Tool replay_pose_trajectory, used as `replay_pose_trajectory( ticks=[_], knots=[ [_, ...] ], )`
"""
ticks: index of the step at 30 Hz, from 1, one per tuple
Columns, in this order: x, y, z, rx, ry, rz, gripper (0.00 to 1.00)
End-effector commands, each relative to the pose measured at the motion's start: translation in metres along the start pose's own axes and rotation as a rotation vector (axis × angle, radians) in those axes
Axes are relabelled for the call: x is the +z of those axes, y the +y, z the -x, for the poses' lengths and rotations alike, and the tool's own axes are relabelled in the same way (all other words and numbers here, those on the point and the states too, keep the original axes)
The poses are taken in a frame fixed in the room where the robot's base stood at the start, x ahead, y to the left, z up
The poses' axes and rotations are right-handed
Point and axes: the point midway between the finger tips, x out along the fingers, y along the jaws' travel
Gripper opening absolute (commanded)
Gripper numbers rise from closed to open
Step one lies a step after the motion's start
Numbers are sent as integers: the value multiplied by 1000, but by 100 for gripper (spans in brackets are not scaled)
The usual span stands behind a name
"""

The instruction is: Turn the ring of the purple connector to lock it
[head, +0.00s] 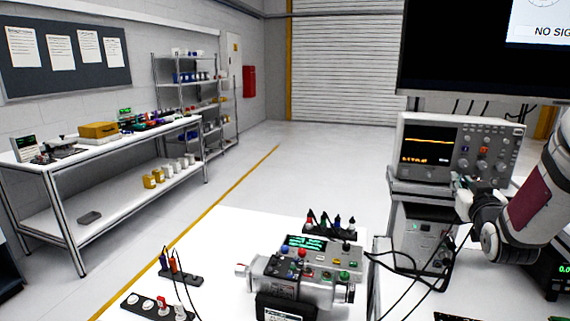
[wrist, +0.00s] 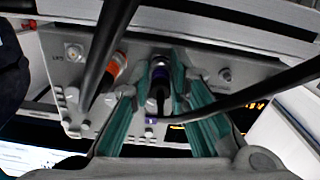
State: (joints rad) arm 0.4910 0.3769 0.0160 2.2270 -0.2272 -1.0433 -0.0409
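The purple connector (wrist: 161,73) sits on the front panel of the oscilloscope, between my fingertips in the wrist view. A black cable runs from it toward the right. My gripper (wrist: 161,80) has one teal finger on each side of the connector and appears shut on its ring, though the contact is partly hidden. In the head view, my gripper (head: 462,184) is at the lower front of the oscilloscope (head: 425,120) and hides the connector there.
An orange connector (wrist: 117,65) with a thick black cable is close to my left finger. A bare metal socket (wrist: 225,75) lies to the right. The oscilloscope stands on a cart (head: 420,190). Dark cables hang below my gripper. A white table with a device (head: 315,265) is at the left.

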Motion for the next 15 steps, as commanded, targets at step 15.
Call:
replay_pose_trajectory(
  ticks=[15],
  knots=[
    [0,0,0,0,0,-168,0]
  ],
)
